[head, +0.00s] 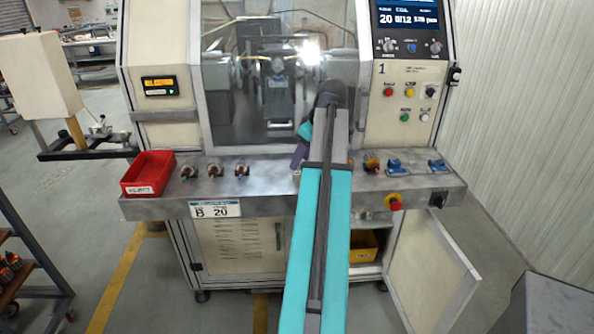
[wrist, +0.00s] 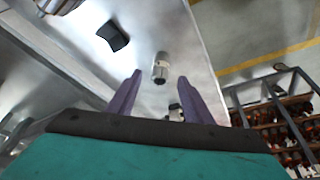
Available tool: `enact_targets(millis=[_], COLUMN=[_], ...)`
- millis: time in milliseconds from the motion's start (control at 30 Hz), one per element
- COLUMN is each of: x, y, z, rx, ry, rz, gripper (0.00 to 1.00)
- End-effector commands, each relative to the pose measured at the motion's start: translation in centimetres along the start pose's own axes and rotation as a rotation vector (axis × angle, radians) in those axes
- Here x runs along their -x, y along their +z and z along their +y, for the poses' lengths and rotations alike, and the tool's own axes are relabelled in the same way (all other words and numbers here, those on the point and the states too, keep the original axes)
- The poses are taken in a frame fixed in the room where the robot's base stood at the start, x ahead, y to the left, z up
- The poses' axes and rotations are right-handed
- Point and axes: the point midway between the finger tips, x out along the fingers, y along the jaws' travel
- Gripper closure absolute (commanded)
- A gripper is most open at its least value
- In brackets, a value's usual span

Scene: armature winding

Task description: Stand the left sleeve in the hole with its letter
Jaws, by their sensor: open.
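In the wrist view a short silvery cylinder (wrist: 160,67), which looks like a sleeve, is on the grey metal shelf (wrist: 190,45). No letter is readable on it, and I cannot tell it as the left sleeve. My gripper (wrist: 160,76) has its two purple fingers apart, with nothing gripped between them. The cylinder appears between and beyond the fingertips. A small dark-and-metal part (wrist: 174,110) shows between the fingers, lower down. In the head view my arm hides the middle of the shelf, and only a bit of my gripper (head: 299,156) shows. No lettered hole is identifiable.
A red bin (head: 148,174) stands at the shelf's left end, with several small wound parts to its right. Blue pieces (head: 396,167) lie at the right. A black block (wrist: 113,36) is near the cylinder. A red knob (head: 394,203) sticks out at the shelf's front.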

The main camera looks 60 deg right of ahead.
Motion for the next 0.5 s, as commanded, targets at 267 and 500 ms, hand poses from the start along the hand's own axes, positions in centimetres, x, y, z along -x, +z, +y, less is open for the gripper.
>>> enact_targets(millis=[267,500], x=[-0.51,-0.6], y=[-0.01,-0.04], z=[-0.04,-0.08], rx=[0.001,0.001], ry=[-0.001,-0.001], rz=[0.0,0.0], gripper=[0.54,0.54])
